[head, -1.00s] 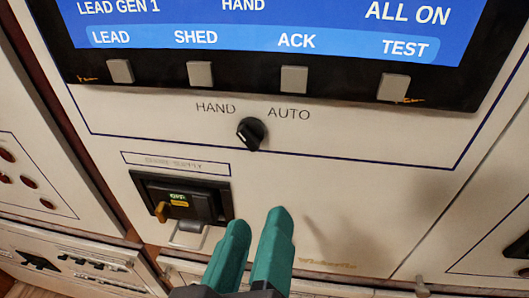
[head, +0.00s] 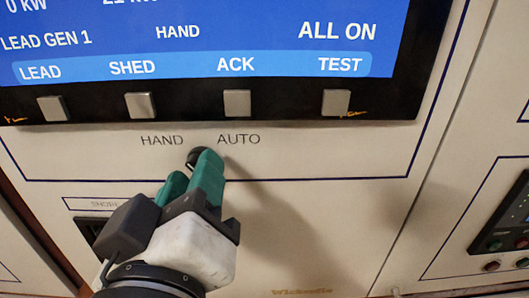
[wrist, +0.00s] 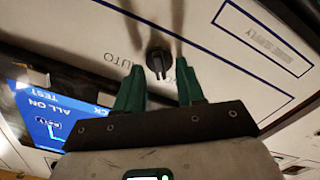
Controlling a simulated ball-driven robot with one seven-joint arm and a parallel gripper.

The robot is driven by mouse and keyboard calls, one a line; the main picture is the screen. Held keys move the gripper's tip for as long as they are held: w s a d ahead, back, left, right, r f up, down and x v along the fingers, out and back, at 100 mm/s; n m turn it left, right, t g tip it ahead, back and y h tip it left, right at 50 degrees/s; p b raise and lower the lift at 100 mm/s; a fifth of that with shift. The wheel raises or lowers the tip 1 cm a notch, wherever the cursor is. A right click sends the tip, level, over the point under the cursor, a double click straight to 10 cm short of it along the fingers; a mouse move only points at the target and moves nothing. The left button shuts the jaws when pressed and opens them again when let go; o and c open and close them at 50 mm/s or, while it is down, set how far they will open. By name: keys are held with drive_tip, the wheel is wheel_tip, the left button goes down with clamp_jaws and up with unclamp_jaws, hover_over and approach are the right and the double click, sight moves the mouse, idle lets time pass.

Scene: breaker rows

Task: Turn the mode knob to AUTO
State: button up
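The black mode knob (head: 193,156) sits on the cream panel just below the printed words HAND and AUTO. In the head view my green fingers cover part of it, and its pointer direction is hard to read. My gripper (head: 191,165) reaches up to the knob from below. In the wrist view the knob (wrist: 158,62) shows whole, in the gap between my two fingertips (wrist: 160,68). The fingers are apart, with space on both sides of the knob, and I see no contact.
A display (head: 200,45) reading HAND and ALL ON is above, with a row of grey buttons (head: 237,103) under it. A breaker (head: 88,228) at lower left is mostly hidden by my gripper. The panel right of the knob is clear.

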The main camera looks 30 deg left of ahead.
drive_tip(key=shift+w+a, duration=0.1)
drive_tip(key=shift+w, duration=0.05)
drive_tip(key=shift+c, duration=0.2)
clamp_jaws()
drive_tip(key=shift+m, duration=0.3)
drive_tip(key=shift+w+m+b, duration=0.1)
drive_tip(key=shift+m+b, duration=2.65)
drive_tip(key=shift+m, duration=3.75)
